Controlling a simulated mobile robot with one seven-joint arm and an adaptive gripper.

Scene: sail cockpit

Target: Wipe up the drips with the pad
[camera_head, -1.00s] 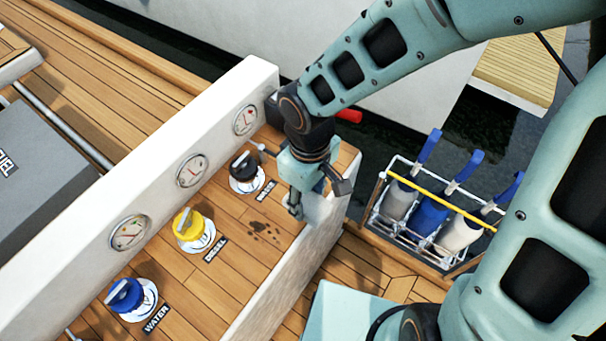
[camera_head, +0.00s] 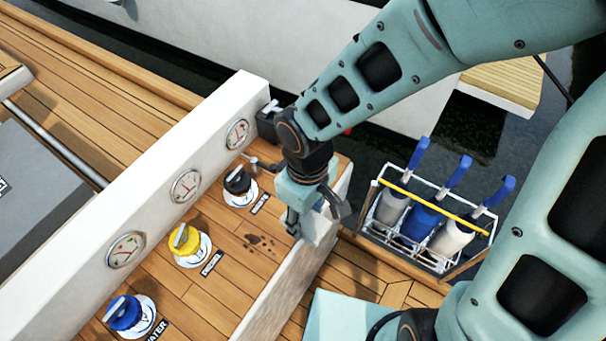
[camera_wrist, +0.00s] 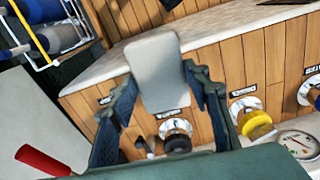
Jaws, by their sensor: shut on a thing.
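The drips (camera_head: 262,243) are several small dark brown spots on the teak top, near the black cap and the white front edge. My gripper (camera_head: 308,224) is shut on a pale grey pad (camera_head: 322,229), just right of the drips, over the white edge of the console. In the wrist view, the pad (camera_wrist: 154,62) stands out between the fingers of my gripper (camera_wrist: 164,92). The drips cannot be made out in the wrist view. Whether the pad touches the surface cannot be told.
Black (camera_head: 238,181), yellow (camera_head: 186,240) and blue (camera_head: 124,312) deck caps line the teak top, beside a white panel with gauges (camera_head: 186,186). A rack (camera_head: 372,210) of blue-topped bottles stands to the right. The teak around the drips is clear.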

